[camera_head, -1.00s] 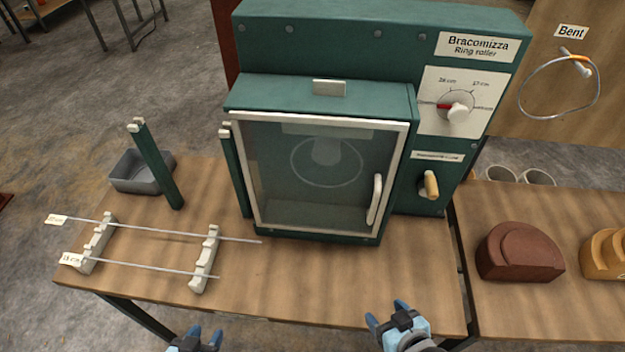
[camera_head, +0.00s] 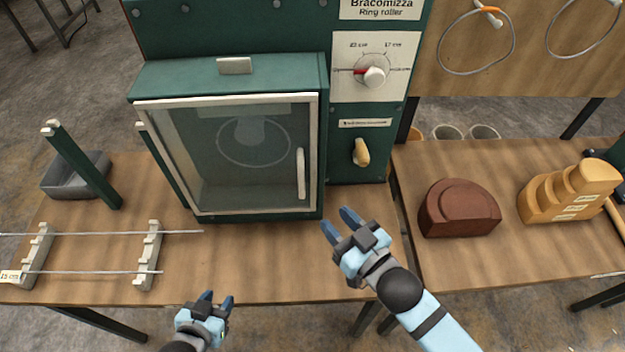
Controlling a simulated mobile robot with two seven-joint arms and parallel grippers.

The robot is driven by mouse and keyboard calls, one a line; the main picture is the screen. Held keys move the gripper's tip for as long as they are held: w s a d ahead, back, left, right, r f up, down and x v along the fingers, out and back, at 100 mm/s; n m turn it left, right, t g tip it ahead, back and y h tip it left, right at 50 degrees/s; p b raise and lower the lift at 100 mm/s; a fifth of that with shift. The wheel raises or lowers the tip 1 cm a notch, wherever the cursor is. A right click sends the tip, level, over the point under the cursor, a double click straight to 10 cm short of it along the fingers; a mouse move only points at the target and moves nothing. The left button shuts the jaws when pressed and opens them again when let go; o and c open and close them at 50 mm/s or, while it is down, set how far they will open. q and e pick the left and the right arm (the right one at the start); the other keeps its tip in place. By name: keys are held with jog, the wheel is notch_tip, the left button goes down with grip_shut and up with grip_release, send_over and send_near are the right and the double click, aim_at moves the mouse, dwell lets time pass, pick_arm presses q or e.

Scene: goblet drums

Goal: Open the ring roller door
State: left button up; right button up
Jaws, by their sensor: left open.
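The green ring roller (camera_head: 360,110) stands on the wooden bench. Its glass door (camera_head: 240,160) in a pale frame is shut, and a ring shows dimly behind the glass. The pale vertical door handle (camera_head: 301,173) is on the door's right side. My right gripper (camera_head: 338,221) is open and empty, below and to the right of the handle, apart from it. My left gripper (camera_head: 216,299) is open and empty near the bench's front edge, well below the door.
Two thin rods lie on notched white stands (camera_head: 148,255) at left, near a green post (camera_head: 82,165) and grey tray (camera_head: 65,178). A brown block (camera_head: 458,207) and yellow stepped block (camera_head: 565,192) sit on the right bench. Bare bench (camera_head: 260,260) lies before the door.

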aim_at(303, 184)
jog(key=b+x, duration=0.3)
jog(key=x, duration=0.8)
jog(key=shift+w+a+f, duration=0.1)
jog(key=shift+f, duration=0.05)
jog(key=shift+w+a, duration=0.3)
jog(key=shift+w, duration=0.1)
grip_shut()
